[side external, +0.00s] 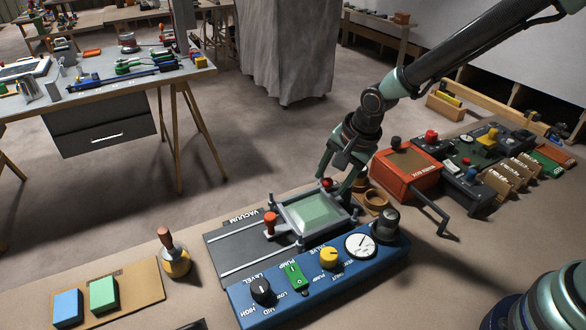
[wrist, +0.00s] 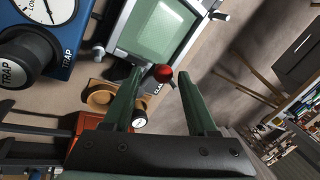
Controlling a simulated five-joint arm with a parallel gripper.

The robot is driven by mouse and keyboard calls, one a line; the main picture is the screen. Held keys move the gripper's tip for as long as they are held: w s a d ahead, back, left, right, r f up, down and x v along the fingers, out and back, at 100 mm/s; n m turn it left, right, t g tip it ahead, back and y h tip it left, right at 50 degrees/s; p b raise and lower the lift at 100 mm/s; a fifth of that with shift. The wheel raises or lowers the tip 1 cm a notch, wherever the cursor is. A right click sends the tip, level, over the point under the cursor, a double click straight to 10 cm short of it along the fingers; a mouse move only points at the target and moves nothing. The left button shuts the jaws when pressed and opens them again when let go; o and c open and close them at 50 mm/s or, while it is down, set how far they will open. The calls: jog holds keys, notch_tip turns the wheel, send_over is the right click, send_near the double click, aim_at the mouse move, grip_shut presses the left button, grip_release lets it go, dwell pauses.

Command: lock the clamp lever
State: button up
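A clamp frame (side external: 312,213) with a pale green panel sits on the dark vacuum plate (side external: 228,247). A red ball knob (side external: 327,183), seemingly the clamp lever's end, stands at the frame's far edge; the knob shows in the wrist view (wrist: 163,73) too. My gripper (side external: 342,182) is low over that edge. In the wrist view its two green fingers (wrist: 159,76) are apart, with the knob between or just beyond their tips. I cannot tell whether they touch it. The lever's arm is mostly hidden. An orange-red handle (side external: 270,219) stands at the frame's left side.
A blue control panel (side external: 320,275) with knobs and a gauge lies in front of the plate. A wooden ring piece (side external: 376,199) and an orange-red box (side external: 405,174) with a crank are close right of my gripper. A wooden-handled tool (side external: 175,258) stands left; bench between is clear.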

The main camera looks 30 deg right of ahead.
jog(key=v, duration=1.2)
jog(key=x, duration=1.2)
jog(key=shift+w+a, duration=0.1)
jog(key=shift+a, duration=0.05)
grip_shut()
